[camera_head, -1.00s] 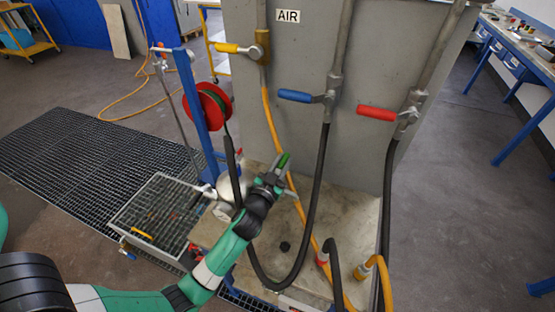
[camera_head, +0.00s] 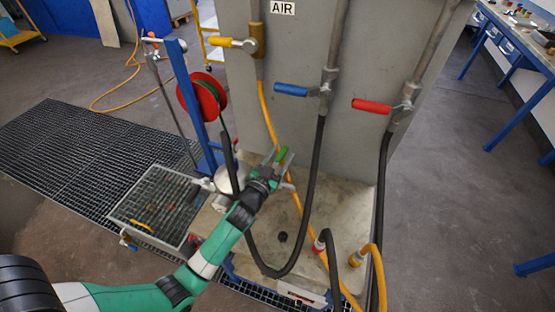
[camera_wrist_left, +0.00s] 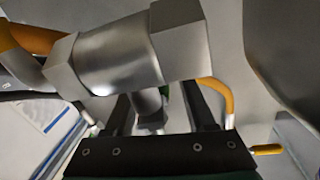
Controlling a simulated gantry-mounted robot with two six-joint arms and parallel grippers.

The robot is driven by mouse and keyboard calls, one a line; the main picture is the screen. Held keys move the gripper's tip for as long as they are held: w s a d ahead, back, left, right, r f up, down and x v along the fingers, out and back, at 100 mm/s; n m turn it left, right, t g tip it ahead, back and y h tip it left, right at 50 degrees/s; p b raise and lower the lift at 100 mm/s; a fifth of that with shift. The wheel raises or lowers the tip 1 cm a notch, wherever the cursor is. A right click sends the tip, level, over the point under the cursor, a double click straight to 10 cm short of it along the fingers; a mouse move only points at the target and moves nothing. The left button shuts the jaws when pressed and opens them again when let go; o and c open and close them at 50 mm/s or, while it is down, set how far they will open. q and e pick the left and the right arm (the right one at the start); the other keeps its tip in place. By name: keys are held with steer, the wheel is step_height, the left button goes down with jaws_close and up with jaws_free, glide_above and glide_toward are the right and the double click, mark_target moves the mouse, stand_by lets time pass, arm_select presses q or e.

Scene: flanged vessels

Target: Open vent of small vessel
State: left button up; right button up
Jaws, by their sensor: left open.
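The small vessel (camera_head: 226,180) is a rounded grey metal body low on the stand, partly hidden behind my left arm. A short green handle (camera_head: 282,153), which looks like its vent lever, shows at the fingertips of my left gripper (camera_head: 279,157). The gripper is open, with one finger on each side of the handle; I cannot tell whether they touch it. In the left wrist view, my open fingers (camera_wrist_left: 157,110) point under a large metal fitting (camera_wrist_left: 115,55). A small metal stem (camera_wrist_left: 150,108) and a sliver of green show between them. My right gripper is out of view.
A grey panel carries yellow (camera_head: 226,42), blue (camera_head: 291,89) and red (camera_head: 371,106) valve handles. A yellow hose (camera_head: 269,120) and a black hose (camera_head: 309,190) hang close to the gripper. A red reel (camera_head: 203,96) and a grated tray (camera_head: 158,205) stand left.

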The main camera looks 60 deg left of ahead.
arm_select(q)
steer(key=v, duration=1.1)
steer(key=shift+s+b, duration=0.25)
steer(key=shift+b, duration=0.05)
steer(key=shift+d, duration=0.1)
steer(key=shift+c, duration=0.2)
